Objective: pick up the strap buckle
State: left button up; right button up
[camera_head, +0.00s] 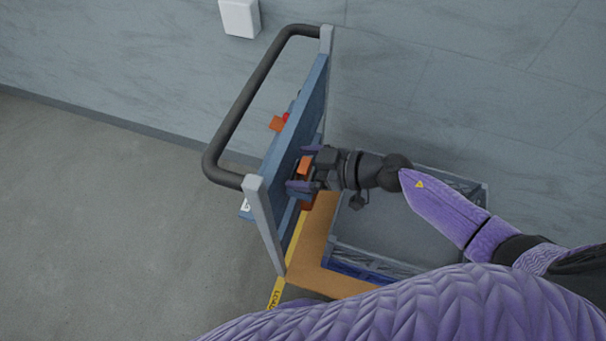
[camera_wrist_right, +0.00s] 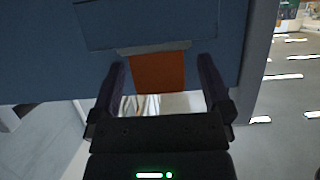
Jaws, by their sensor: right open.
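An orange flat piece (camera_head: 304,166), which looks like the strap buckle or its strap, is at the near face of the cart's blue panel. In the right wrist view the orange piece (camera_wrist_right: 158,74) hangs below a grey strip on the panel. My right gripper (camera_head: 302,169) is open, with one finger on each side of the orange piece. The wrist view shows the right gripper (camera_wrist_right: 162,66) with gaps between the piece and both fingers. Any buckle detail is too small to tell. My left gripper is not in view.
The cart's blue panel (camera_head: 301,120) stands upright, with a dark handle (camera_head: 238,104) beyond it. Another orange part (camera_head: 277,124) shows on its far side. A lattice-walled crate (camera_head: 352,265) sits on the orange cart deck (camera_head: 314,243). Open floor lies to the left.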

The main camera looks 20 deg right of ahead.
grip_shut()
dwell(0.4)
